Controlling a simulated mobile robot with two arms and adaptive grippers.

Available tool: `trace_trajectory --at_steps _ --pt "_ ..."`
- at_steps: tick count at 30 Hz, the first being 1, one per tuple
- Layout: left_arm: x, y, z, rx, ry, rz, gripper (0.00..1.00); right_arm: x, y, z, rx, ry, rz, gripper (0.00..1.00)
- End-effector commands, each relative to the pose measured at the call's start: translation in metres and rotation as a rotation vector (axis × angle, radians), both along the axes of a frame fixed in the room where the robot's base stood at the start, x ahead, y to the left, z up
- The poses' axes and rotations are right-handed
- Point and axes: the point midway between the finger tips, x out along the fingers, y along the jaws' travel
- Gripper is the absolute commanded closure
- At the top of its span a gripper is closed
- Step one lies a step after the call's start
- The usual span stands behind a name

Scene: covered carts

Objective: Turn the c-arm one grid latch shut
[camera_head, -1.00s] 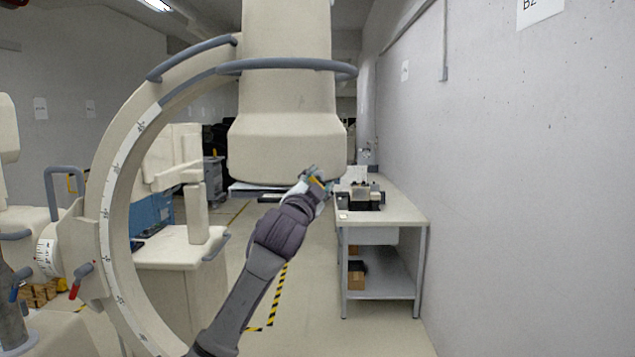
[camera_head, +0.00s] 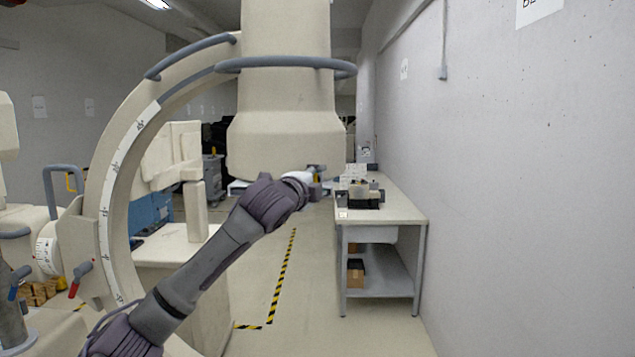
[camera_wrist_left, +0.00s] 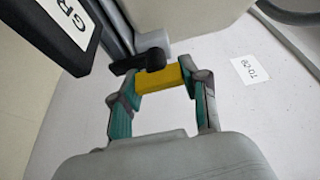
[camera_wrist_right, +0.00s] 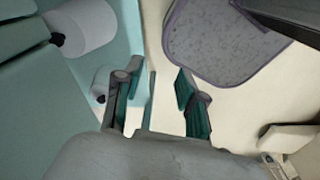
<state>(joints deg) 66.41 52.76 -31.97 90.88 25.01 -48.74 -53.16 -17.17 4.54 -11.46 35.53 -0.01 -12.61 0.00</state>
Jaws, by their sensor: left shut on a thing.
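My left gripper (camera_wrist_left: 164,80) is shut on a yellow grip piece (camera_wrist_left: 163,77), which lies between its two fingertips. A black lever (camera_wrist_left: 142,61) sits beside the yellow piece; I take the two to be the grid latch. A dark-framed label (camera_wrist_left: 68,22) starting "GR" is close by, cut off by the picture's edge. In the head view the left gripper (camera_head: 316,176) is at the lower right of the big cream C-arm housing (camera_head: 285,140); the latch is too small to read there. My right gripper (camera_wrist_right: 156,92) is open and empty in its wrist view.
The C-arm's curved arc (camera_head: 110,170) stands at left. A grey bench (camera_head: 400,212) with equipment stands right of the left gripper, along the concrete wall (camera_head: 520,190). Floor shows between C-arm and bench, with striped tape (camera_head: 284,275). A grey-purple pad (camera_wrist_right: 220,45) is near the right gripper.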

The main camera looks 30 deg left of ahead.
Motion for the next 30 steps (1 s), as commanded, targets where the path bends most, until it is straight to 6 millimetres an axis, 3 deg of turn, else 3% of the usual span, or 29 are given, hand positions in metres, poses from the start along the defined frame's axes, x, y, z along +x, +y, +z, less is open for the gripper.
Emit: trace_trajectory --at_steps 17,18,22,30 --pt "-0.0008 0.0017 0.0038 0.03 0.01 0.003 0.9 -0.0002 -0.0003 0.0003 0.0 0.0 0.0 0.6" --pt "-0.0008 0.0017 0.0039 0.03 0.01 0.003 0.53 -0.0002 -0.0003 0.0003 0.0 0.0 0.0 0.6" --pt "-0.0007 0.0016 0.0033 0.03 0.011 0.003 0.32 -0.0003 -0.0004 0.0003 0.0 0.0 0.0 0.6" --pt "-0.0003 0.0005 0.0014 0.029 0.014 0.001 0.29 -0.0003 -0.0015 0.0001 -0.002 0.001 0.001 0.6"
